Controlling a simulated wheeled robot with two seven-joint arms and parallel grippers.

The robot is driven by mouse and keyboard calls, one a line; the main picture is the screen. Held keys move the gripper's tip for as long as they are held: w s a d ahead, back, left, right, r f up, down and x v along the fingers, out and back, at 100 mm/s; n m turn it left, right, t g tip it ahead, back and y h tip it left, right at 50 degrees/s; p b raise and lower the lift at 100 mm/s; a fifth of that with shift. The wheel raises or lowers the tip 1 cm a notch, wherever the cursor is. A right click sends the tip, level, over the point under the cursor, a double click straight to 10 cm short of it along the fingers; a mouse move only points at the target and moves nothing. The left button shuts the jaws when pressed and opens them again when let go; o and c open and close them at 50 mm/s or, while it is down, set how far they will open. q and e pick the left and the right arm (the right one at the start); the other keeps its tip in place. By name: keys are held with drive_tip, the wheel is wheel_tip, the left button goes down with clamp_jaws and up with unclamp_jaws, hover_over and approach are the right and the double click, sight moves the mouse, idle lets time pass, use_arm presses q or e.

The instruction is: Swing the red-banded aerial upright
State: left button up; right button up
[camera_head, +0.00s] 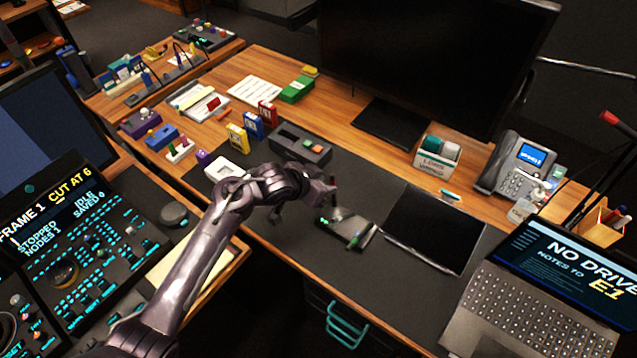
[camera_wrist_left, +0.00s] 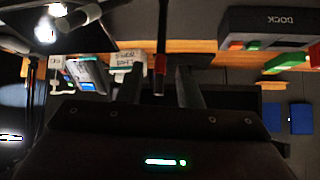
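A dark thin aerial with a red band (camera_wrist_left: 160,64) stands between my left gripper's two fingers in the left wrist view, with a gap on each side. In the head view its red-marked part (camera_head: 334,181) shows beside the gripper, above a small dark device (camera_head: 345,228) with green lights. Its exact tilt is hard to tell. My left gripper (camera_wrist_left: 160,90) is open around the aerial; in the head view it (camera_head: 327,190) hangs over the desk mat by the device, and its fingers are partly hidden. My right gripper is not in view.
A laptop (camera_head: 520,310) stands at right. Bare mat (camera_head: 385,300) lies in front.

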use_arm(q)
drive_tip(key=shift+v, duration=1.2)
drive_tip(key=shift+s, duration=0.1)
drive_tip(key=s+a+r+n+g+y, duration=0.2)
drive_tip(key=s+a+n+y, duration=0.15)
drive_tip(key=s+a, duration=0.75)
drive_tip(key=s+a+r+n+g+y, duration=0.1)
drive_tip(key=s+a+r+n+y, duration=0.2)
drive_tip(key=s+a, duration=0.75)
drive_tip(key=s+d+f+g+b, duration=0.1)
drive_tip(key=s+f, duration=0.2)
drive_tip(key=f, duration=1.4)
drive_tip(key=s+d+f+b, duration=0.1)
drive_tip(key=s+f, duration=0.1)
drive_tip(key=f, duration=1.6)
drive_tip(key=s+a+f+g, duration=0.1)
drive_tip(key=s+a+f, duration=0.2)
drive_tip(key=s+f, duration=1.4)
drive_tip(key=shift+s+a+f+g+b, duration=0.15)
drive_tip(key=shift+s+g+b, duration=0.2)
drive_tip(key=shift+s, duration=0.65)
